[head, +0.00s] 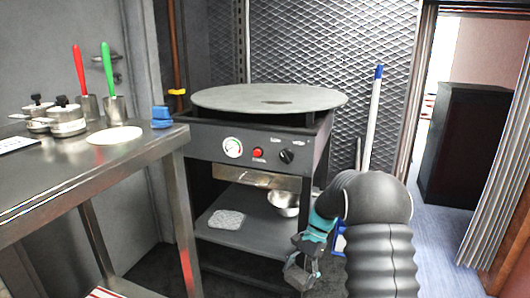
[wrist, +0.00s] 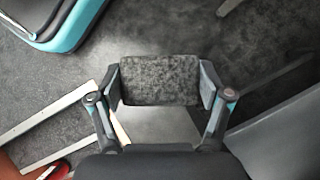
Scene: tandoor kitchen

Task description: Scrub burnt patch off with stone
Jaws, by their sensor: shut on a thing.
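My gripper (head: 303,268) hangs low in front of the stand, left of my dark arm, in the head view. In the wrist view my gripper (wrist: 160,84) is shut on a dark, speckled block, the stone (wrist: 160,74), with one finger at each end. The stone is hard to make out in the head view. The round grey griddle plate (head: 235,97) lies on top of the stand, higher than my gripper. A dark brown burnt patch (head: 281,101) shows on the plate, right of its middle.
The stand's front panel (head: 205,145) has a gauge and knobs. Its lower shelf holds a pale folded cloth (head: 226,220) and a metal bowl (head: 284,202). A steel table (head: 60,178) stands left. A blue-tipped pole (head: 373,115) leans behind my arm.

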